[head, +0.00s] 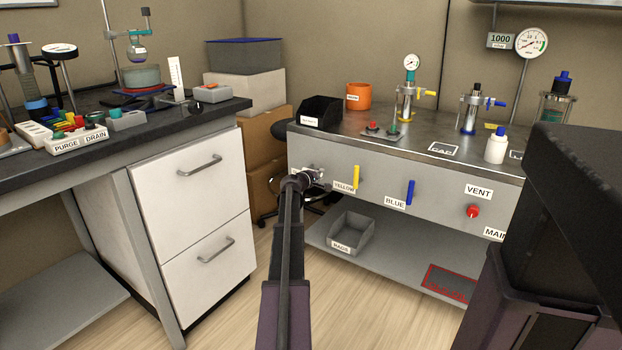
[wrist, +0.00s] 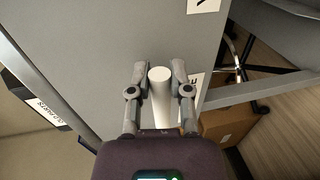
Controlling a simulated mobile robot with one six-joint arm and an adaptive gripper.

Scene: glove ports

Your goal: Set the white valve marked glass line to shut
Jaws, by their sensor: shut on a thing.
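The white valve handle (wrist: 159,82) shows in the wrist view as a pale rounded bar against the grey panel. My gripper (wrist: 159,72) is shut on it, with one finger on each side. In the head view my gripper (head: 306,178) is at the left end of the bench's front panel and mostly covers the handle there. A label (wrist: 194,88) beside the handle is largely hidden by a finger; only a last letter like E shows. I cannot read which line it names, nor tell the handle's set position.
On the same panel, a yellow handle (head: 356,177) and a blue handle (head: 410,192) stand upright to the right. A red knob (head: 473,211) sits under the VENT label. A grey bin (head: 352,233) is on the shelf below. A drawer cabinet (head: 190,200) stands left of my arm.

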